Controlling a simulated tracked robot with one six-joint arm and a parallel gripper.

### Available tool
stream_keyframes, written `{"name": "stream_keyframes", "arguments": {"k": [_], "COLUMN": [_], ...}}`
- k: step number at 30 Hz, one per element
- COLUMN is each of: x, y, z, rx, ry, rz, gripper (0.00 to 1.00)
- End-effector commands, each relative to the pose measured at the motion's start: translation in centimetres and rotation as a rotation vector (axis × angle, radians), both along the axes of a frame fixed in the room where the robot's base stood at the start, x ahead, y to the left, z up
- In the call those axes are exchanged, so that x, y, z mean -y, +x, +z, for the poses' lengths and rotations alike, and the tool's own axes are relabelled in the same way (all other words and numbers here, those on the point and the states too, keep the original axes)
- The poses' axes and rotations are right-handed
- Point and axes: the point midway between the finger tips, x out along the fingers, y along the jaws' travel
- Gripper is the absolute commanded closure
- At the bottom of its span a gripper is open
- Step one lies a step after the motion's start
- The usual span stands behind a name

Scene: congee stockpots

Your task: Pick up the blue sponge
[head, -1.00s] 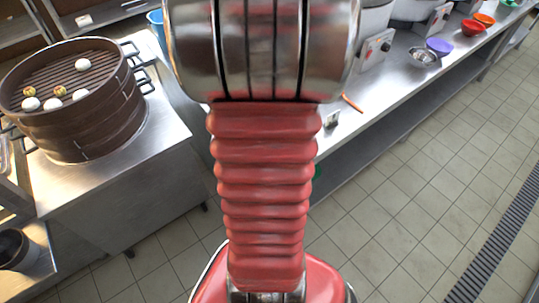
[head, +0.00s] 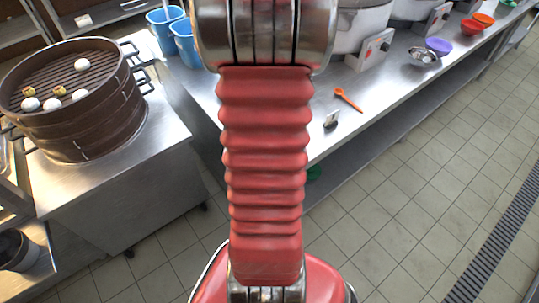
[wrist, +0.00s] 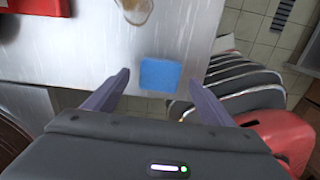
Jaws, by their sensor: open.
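The blue sponge (wrist: 160,75) shows in the wrist view, lying flat on the steel counter (wrist: 90,40) close to its edge. My gripper (wrist: 158,82) is open in the wrist view, with one finger to the left of the sponge and one to the right. Both fingers are apart from it, and nothing is held. I cannot tell the exact height of the fingers above the counter. In the head view my arm covers the middle, and neither the sponge nor the gripper shows.
A dark steamer (head: 75,120) with several buns stands at left. Blue cups (head: 185,45), an orange spoon (head: 347,99), a small metal item (head: 331,119), bowls (head: 438,46) and large pots (head: 360,30) are on the long counter. Tiled floor (head: 430,180) is open at right.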

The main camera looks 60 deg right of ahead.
Motion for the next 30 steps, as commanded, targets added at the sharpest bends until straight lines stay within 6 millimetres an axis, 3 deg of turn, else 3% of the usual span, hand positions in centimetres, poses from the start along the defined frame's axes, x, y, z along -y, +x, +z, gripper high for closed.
{"name": "stream_keyframes", "arguments": {"k": [6, 22, 30], "x": [0.0, 0.0, 0.0], "y": [0.0, 0.0, 0.0], "z": [-1.6, -1.7, -1.7], "rx": [0.0, 0.0, 0.0], "ry": [0.001, 0.0, 0.0], "rz": [0.0, 0.001, 0.001], "gripper": [0.23, 0.23, 0.42]}}
